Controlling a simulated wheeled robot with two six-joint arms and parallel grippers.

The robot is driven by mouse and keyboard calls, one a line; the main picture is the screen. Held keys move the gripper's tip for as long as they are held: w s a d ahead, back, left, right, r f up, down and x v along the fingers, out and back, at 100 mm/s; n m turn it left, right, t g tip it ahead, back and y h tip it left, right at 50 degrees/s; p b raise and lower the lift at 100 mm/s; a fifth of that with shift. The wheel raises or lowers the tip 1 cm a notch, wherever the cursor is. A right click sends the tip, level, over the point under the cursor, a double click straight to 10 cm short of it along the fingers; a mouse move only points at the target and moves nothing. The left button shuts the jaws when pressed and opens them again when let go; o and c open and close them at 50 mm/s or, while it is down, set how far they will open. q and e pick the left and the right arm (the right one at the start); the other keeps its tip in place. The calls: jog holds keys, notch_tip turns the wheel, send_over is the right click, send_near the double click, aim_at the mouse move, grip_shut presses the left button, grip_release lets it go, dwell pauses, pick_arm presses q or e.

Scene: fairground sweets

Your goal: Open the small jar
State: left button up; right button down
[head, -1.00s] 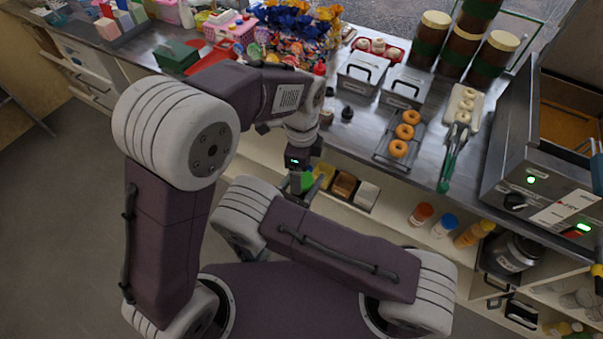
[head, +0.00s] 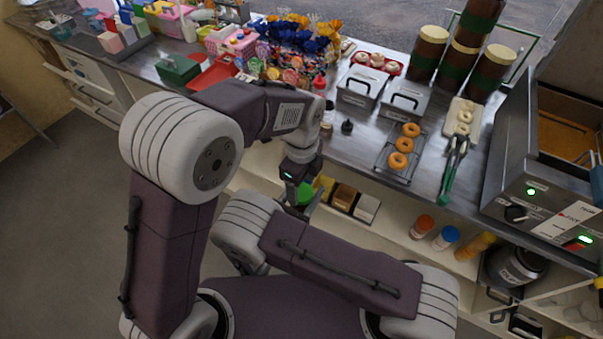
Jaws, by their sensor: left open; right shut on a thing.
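The small jar shows only as a green lid (head: 306,193) in front of the counter's edge, low in the middle of the head view. Its body is hidden by my arms. My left gripper (head: 303,196) reaches down over the lid from above, with its fingers beside it. It is open, and I cannot tell whether a finger touches the lid. My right gripper is almost wholly hidden behind my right arm's link, under the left gripper, and holds the jar there. The lid appears to be on the jar.
The counter above holds grey lidded tins (head: 358,86), a rack of doughnuts (head: 398,160), green-handled tongs (head: 452,170) and a fryer (head: 540,165).

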pick_arm(q)
jog(key=shift+f, duration=1.05)
jog(key=c, duration=1.3)
jog(key=n, duration=0.3)
jog(key=shift+c, duration=0.2)
jog(key=o, duration=1.6)
jog(key=shift+c, duration=0.2)
